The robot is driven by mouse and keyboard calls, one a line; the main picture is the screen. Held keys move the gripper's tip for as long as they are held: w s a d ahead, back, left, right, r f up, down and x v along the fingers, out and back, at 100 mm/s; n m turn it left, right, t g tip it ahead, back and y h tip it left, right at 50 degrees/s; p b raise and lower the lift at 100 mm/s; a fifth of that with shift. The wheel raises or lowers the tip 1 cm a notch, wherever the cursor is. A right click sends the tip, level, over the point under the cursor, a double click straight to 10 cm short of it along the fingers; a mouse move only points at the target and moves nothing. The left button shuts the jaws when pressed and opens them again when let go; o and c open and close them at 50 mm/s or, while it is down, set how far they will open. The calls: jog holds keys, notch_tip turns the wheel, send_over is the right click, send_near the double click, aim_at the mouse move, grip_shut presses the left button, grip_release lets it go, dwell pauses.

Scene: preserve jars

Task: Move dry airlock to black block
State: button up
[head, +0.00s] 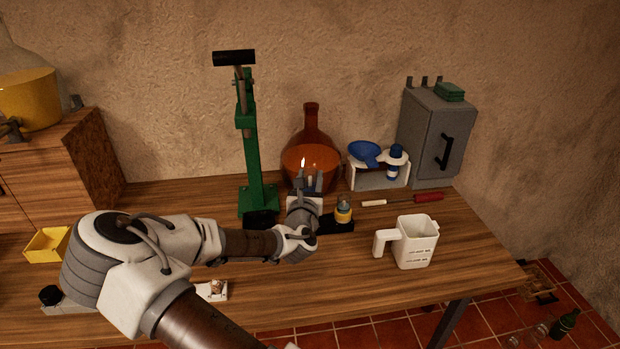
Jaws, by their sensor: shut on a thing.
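My gripper (309,181) is raised over the middle of the table, in front of the amber glass jug. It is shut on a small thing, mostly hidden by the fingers. A thin pale tip (303,163) shows above them; this looks like the airlock, but I cannot tell if it is dry. The black block (341,226) lies flat on the table just right of my gripper. A small jar with a yellow band (343,212) stands on or right at the block; I cannot tell which.
The amber jug (311,150) stands behind my gripper, and a green bench capper (247,150) stands left. A white rack (378,176) with a blue funnel, a red-handled tool (428,197) and a white jug (415,243) are right.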

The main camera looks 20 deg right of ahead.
jog(key=shift+f+b, duration=2.3)
jog(key=shift+f, duration=0.6)
jog(key=shift+f, duration=1.8)
jog(key=o, duration=1.2)
jog(key=shift+s, duration=0.1)
jog(key=v, duration=0.5)
jog(key=p+v, duration=0.1)
jog(key=v, duration=0.9)
jog(key=shift+a+r+p, duration=0.2)
jog(key=shift+r+p, duration=0.1)
jog(key=shift+p, duration=0.05)
jog(key=shift+p+v, duration=0.75)
jog(key=shift+p, duration=0.3)
jog(key=shift+s+f+p, duration=0.3)
jog(key=shift+f, duration=0.05)
